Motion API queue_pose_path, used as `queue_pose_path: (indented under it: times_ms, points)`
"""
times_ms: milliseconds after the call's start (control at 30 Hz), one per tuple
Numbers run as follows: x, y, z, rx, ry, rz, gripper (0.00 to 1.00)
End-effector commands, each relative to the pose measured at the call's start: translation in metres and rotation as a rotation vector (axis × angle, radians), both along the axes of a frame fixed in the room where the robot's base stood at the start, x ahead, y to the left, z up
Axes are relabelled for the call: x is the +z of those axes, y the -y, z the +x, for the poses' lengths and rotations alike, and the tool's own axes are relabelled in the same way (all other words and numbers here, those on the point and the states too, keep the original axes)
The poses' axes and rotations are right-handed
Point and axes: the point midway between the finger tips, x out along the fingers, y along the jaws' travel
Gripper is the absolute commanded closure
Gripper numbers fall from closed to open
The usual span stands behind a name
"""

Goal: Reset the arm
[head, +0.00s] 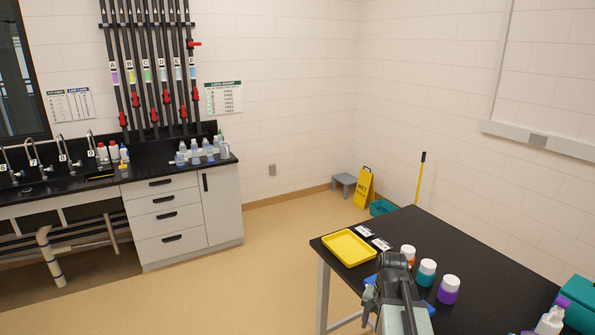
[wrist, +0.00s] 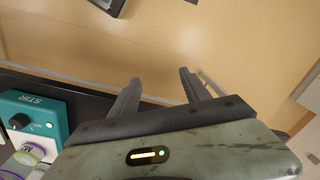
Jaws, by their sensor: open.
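My arm (head: 395,290) shows in the head view at the bottom, in front of the black table, its dark upper joint raised over the table's near side. My gripper (wrist: 160,77) shows in the wrist view with its two dark fingers spread apart. Nothing is between the fingers; only the tan floor shows beyond them. In the head view the fingers cannot be made out clearly.
The black table (head: 455,250) carries a yellow tray (head: 349,247), white-capped bottles including a teal one (head: 427,272) and a purple one (head: 448,290), and small labels. A teal stirrer (wrist: 38,112) is near my gripper. Open floor (head: 250,275) lies left; a wet-floor sign (head: 364,187) stands behind.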

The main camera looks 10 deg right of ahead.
Motion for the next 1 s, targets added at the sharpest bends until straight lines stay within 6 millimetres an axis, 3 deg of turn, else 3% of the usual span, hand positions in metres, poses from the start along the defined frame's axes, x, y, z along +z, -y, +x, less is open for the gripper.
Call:
queue_pose_path:
  times_ms: [33,100,200,300,467,733,800,1000]
  points:
    - [-0.007,-0.046,0.007,0.104,-0.003,-0.004,0.45]
    - [-0.010,-0.099,0.013,0.237,-0.004,-0.010,0.45]
    - [-0.014,-0.159,0.010,0.410,-0.008,-0.018,0.45]
    - [-0.017,-0.199,0.001,0.563,-0.012,-0.027,0.45]
    - [-0.015,-0.196,-0.007,0.727,-0.021,-0.040,0.45]
    - [-0.015,-0.195,-0.007,0.745,-0.021,-0.040,0.45]
    - [-0.015,-0.195,-0.007,0.744,-0.021,-0.039,0.64]
    - [-0.015,-0.195,-0.007,0.743,-0.021,-0.039,0.64]
